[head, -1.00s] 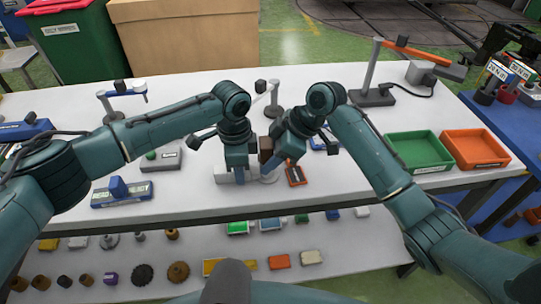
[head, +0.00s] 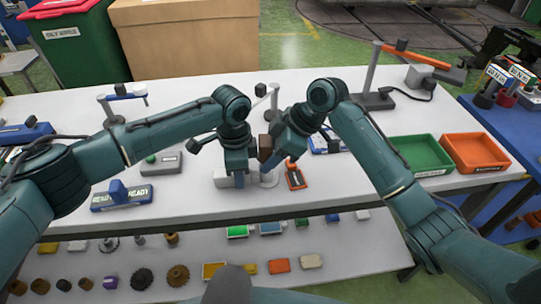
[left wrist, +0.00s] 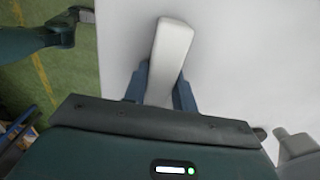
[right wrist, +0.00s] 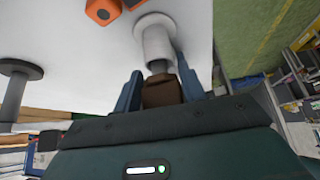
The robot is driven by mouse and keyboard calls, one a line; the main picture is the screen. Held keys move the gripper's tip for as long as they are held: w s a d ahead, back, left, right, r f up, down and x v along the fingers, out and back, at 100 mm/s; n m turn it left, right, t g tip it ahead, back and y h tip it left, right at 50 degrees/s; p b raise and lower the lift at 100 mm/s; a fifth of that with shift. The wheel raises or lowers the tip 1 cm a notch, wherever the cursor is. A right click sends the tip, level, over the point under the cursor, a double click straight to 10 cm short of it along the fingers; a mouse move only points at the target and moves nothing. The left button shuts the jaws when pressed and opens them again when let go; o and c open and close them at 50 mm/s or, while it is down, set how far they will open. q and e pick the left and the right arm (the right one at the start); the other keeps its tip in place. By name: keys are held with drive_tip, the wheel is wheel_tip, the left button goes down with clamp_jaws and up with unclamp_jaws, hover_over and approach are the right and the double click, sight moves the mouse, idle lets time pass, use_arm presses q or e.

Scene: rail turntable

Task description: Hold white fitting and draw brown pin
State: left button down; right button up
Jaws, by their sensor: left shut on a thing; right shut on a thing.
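The white fitting (head: 224,181) is on the white bench near its front edge. My left gripper (head: 240,181) is shut on its flat white bar; in the left wrist view, the bar (left wrist: 174,45) sticks out between the blue fingers (left wrist: 160,85). My right gripper (head: 276,155) is shut on the brown block-shaped head of the pin (head: 265,147). In the right wrist view, the brown head (right wrist: 160,92) is between the blue fingers (right wrist: 158,88). A short grey shaft shows between it and the fitting's white round socket (right wrist: 157,42). How deep the shaft sits inside is hidden.
An orange device (head: 295,175) lies just right of the fitting. A blue block labelled READY (head: 121,196) stands to the left. Green (head: 421,171) and orange (head: 476,167) trays are on the right. A lamp-like stand (head: 372,96) is behind. The bench's front middle is clear.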

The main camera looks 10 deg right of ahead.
sight(268, 140)
drive_tip(key=shift+a+r, duration=0.2)
drive_tip(key=shift+r, duration=2.95)
clamp_jaws()
drive_tip(key=o, duration=0.8)
unclamp_jaws()
drive_tip(key=o, duration=0.5)
drive_tip(key=shift+d+f, duration=0.1)
drive_tip(key=shift+f, duration=0.2)
drive_tip(key=shift+f, duration=0.15)
